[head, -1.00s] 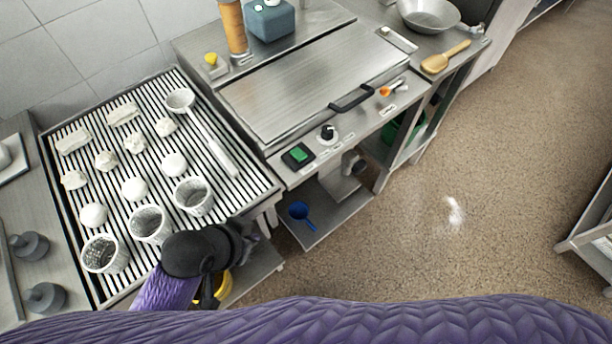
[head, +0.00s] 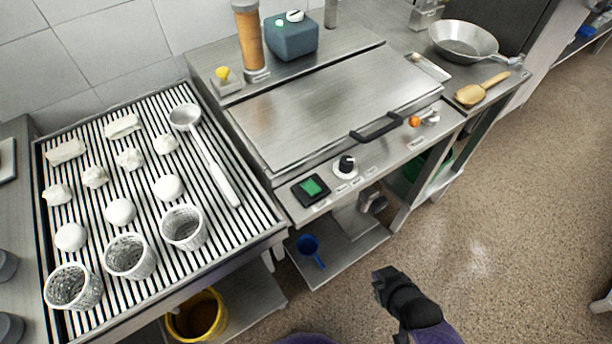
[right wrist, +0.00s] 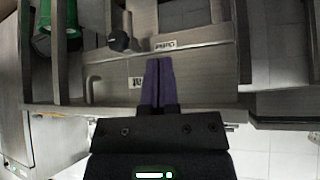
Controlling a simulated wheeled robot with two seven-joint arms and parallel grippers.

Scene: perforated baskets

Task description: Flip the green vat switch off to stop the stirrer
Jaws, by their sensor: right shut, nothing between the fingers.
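The green switch (head: 311,188) sits in a black square frame on the front panel of the steel vat (head: 318,95), left of a black knob (head: 346,164). Its rocker position is too small to tell. The vat's lid is closed, so the stirrer is hidden. My right gripper (head: 380,284) is low in front of the vat over the floor, apart from the switch. In the right wrist view its two purple fingers (right wrist: 158,70) are together and empty, below a dark knob (right wrist: 120,40). My left gripper is out of view.
A draining table (head: 150,200) with white cups, lumps and a ladle stands left of the vat. An orange-tipped valve (head: 416,120) and black lid handle (head: 376,127) stick out at the vat's front. A yellow bucket (head: 197,316) sits below.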

